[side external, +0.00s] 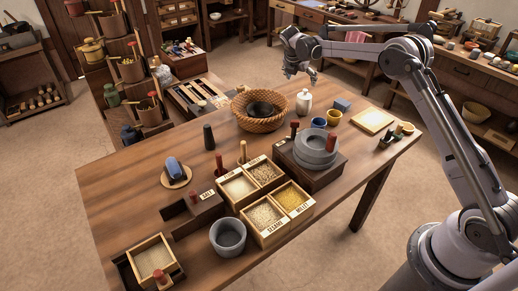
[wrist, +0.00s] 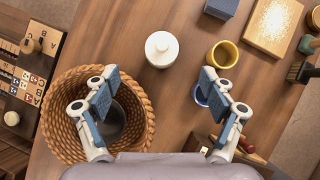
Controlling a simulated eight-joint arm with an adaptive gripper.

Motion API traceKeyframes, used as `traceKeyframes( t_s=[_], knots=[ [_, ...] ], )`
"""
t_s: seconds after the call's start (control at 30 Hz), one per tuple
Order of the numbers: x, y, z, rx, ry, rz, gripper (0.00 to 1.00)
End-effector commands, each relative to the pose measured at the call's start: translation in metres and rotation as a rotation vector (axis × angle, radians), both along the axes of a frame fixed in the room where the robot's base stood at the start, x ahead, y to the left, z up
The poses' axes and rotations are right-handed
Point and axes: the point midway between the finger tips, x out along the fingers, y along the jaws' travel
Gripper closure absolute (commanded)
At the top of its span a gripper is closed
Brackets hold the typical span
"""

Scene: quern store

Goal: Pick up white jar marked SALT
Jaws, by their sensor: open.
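The white lidded jar (side external: 304,101) stands upright on the wooden table, right of the woven basket. No SALT marking is readable on it in either view. In the wrist view the jar (wrist: 161,49) is seen from above, its round knob showing. My gripper (side external: 300,72) hangs above the table near the jar, apart from it. In the wrist view my gripper (wrist: 158,88) is wide open and empty. The jar shows beyond the fingertips, roughly midway between them sideways.
The woven basket (side external: 259,108) with a dark bowl inside sits close left of the jar and under the left finger in the wrist view. A yellow cup (side external: 334,117), a blue cup (side external: 318,123) and a blue block (side external: 342,105) stand right of it. A stone quern (side external: 316,147) is nearer.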

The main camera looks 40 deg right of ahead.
Motion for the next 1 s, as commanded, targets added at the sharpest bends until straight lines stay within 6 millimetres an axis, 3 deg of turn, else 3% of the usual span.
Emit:
traceKeyframes(
  t_s=[0.3,1.0],
  knots=[
    [0.009,-0.022,-0.036,-0.001,0.003,0.001,0.17],
    [0.019,-0.054,-0.090,-0.001,0.001,0.003,0.17]
  ],
)
